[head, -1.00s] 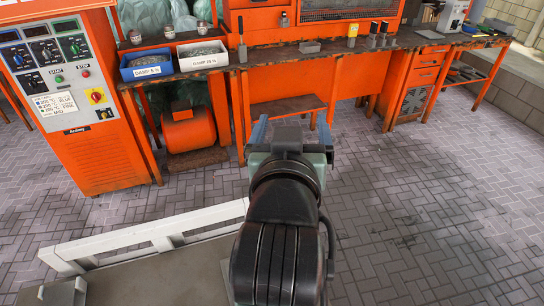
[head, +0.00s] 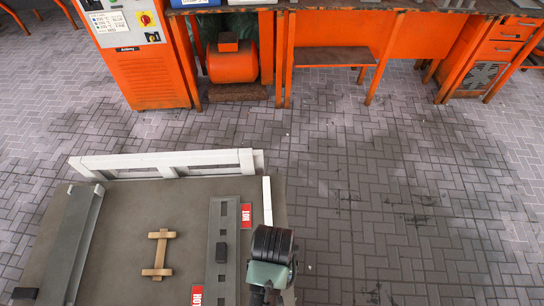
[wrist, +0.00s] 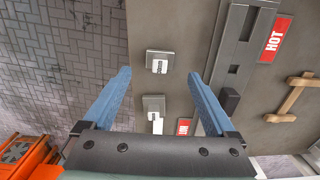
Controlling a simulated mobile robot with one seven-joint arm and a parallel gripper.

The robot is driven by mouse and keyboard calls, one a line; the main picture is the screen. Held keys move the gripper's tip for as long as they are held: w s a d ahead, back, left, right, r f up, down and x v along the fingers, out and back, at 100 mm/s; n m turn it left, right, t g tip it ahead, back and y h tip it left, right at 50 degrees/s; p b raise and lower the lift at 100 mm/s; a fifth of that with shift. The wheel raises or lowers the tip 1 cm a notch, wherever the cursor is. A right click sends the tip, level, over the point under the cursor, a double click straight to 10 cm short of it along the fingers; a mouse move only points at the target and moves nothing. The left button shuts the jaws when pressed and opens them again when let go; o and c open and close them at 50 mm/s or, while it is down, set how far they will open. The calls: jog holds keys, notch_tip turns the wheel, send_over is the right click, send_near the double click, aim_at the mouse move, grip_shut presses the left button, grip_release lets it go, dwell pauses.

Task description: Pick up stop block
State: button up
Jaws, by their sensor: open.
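A small dark block (head: 220,252) sits on a long grey rail (head: 227,220) on the workbench top (head: 130,205). It also shows in the wrist view (wrist: 229,101), right of my right finger. I cannot tell for sure that this is the stop block. Two grey square plates with white parts, an upper one (wrist: 160,56) and a lower one (wrist: 153,100), appear between my fingers in the wrist view. My gripper (wrist: 159,75) is open and empty above the bench. In the head view, my arm's wrist stands right of the rail and the fingers are hidden.
A wooden H-shaped piece (head: 158,254) lies left of the rail, and a grey channel (head: 75,245) lies farther left. A red HOT label (head: 246,216) is beside the rail. A white frame (head: 165,160) lines the back edge. Open paved floor (head: 400,190) lies to the right.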

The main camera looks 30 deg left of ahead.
jog(key=shift+f+p, duration=0.45)
jog(key=shift+f, duration=2.3)
grip_shut()
jog(key=shift+r, duration=0.15)
